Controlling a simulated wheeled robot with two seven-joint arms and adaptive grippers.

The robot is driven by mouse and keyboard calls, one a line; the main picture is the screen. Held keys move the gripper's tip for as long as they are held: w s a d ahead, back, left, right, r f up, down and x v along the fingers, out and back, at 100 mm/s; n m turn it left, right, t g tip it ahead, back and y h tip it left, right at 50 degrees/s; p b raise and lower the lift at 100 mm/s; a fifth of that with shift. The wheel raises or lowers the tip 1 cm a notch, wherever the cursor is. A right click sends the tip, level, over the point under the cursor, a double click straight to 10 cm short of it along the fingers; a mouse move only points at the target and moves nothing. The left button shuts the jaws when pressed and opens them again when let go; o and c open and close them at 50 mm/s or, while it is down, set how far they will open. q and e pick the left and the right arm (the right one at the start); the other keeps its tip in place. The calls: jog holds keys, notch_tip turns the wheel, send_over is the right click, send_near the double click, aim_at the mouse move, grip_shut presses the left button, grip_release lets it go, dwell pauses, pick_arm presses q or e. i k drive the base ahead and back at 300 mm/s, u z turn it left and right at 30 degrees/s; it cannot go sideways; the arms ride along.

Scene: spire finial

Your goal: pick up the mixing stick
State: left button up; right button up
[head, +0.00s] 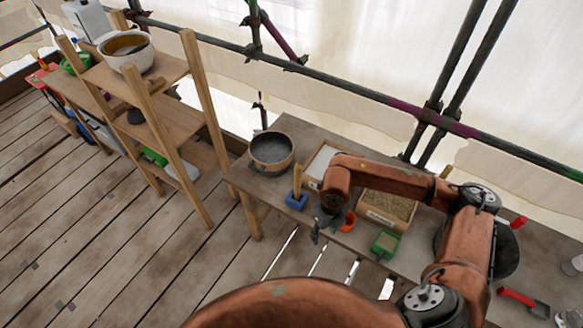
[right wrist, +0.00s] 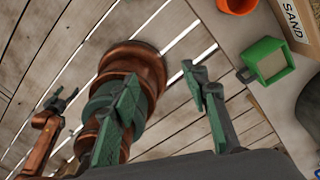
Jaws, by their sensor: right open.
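The mixing stick (head: 298,178) appears to be the pale wooden stick standing upright in a small blue holder (head: 296,201) on the workbench, in the head view. My right gripper (head: 317,230) is open and empty, to the right of the holder and nearer the bench's front edge, apart from the stick. In the right wrist view its spread fingers (right wrist: 162,84) have floor planks and my own copper arm parts behind them. The stick is not in the right wrist view. My left gripper (right wrist: 64,99) seems to show small at the left of that view; its jaws are unclear.
The workbench (head: 236,177) carries a grey-filled bucket (head: 271,151), a sand box (head: 386,208), an orange cup (head: 348,222) and a green container (head: 385,243). A red-handled tool (head: 517,296) lies right. Wooden shelves (head: 150,125) stand left. Scaffold poles run behind.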

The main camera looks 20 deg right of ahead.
aim_at(298, 166)
jog(key=i, duration=0.85)
